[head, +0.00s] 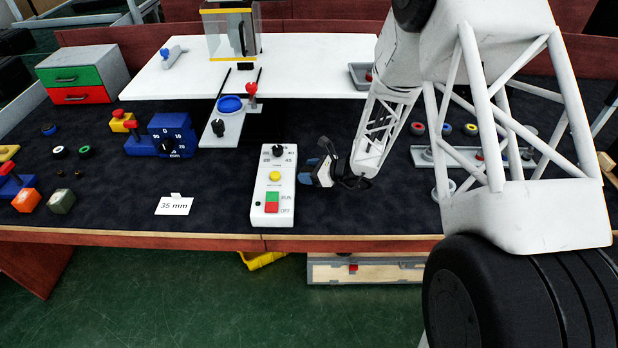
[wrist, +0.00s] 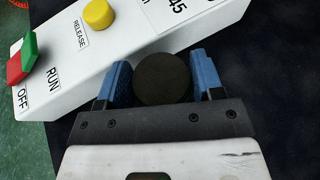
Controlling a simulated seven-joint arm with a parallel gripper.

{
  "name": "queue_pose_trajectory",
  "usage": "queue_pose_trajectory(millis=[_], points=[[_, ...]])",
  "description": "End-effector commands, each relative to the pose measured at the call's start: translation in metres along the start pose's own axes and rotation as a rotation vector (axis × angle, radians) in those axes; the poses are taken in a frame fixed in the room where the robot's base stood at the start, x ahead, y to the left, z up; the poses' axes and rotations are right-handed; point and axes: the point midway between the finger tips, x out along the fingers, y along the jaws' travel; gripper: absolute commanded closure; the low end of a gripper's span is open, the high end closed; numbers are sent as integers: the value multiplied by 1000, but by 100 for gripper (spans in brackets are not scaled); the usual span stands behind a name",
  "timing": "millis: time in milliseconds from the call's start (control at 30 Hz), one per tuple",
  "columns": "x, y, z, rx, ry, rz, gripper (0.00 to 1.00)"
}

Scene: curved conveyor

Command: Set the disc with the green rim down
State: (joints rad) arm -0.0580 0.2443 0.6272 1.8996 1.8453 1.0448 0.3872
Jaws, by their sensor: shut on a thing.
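My gripper (head: 318,168) is just right of the white control box (head: 268,218), its blue fingers pointing towards the box. In the wrist view my gripper (wrist: 160,72) has a dark round disc (wrist: 163,79) between its two blue fingers, shut on it. The disc overlaps the box's edge in that picture; whether it touches the box I cannot tell. No green rim shows on the visible dark face. In the head view the held disc is too small and dark to make out.
The control box has a black knob, a yellow button and green and red keys. A 35 mm card (head: 174,206) lies on the dark mat to its left. A blue dial block (head: 171,135) stands farther left. Several colored discs lie at the right. Dark mat between card and box is clear.

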Motion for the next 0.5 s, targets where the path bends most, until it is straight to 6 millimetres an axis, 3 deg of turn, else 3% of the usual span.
queue_pose_trajectory(millis=[233, 500], points=[[9, 0, -21, 1, 0, 0, 65], [11, 0, -26, 0, 0, -1, 65]])
